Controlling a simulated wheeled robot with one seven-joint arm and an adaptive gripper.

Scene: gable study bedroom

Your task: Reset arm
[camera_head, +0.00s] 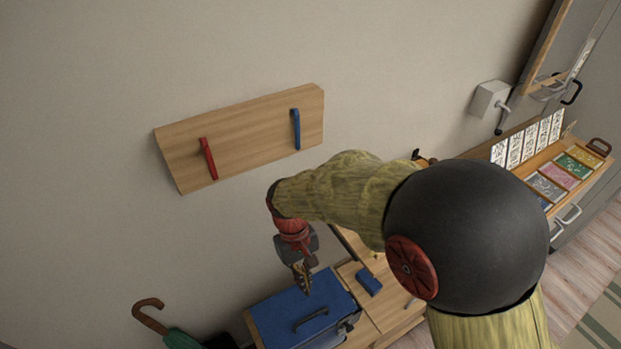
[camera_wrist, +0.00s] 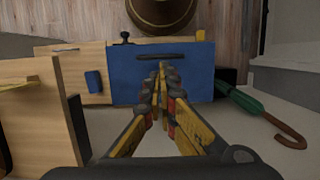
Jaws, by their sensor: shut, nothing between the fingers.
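My gripper (camera_head: 302,280) hangs at the end of my bent arm in the head view, above a blue-topped box. In the wrist view my gripper (camera_wrist: 161,72) points toward that box, its yellow and dark fingers together at the tips with nothing between them. The blue-topped box (camera_head: 275,318) has a dark handle and also shows in the wrist view (camera_wrist: 200,68). My arm hides part of the furniture behind it. I cannot tell the exact gap between the fingertips and the box.
A wall board (camera_head: 240,138) carries a red handle (camera_head: 208,158) and a blue handle (camera_head: 296,128). A small blue block (camera_head: 368,281) lies on the wooden cabinet. A green umbrella (camera_head: 181,339) stands left of the box. A shelf with cards (camera_head: 548,184) is at right.

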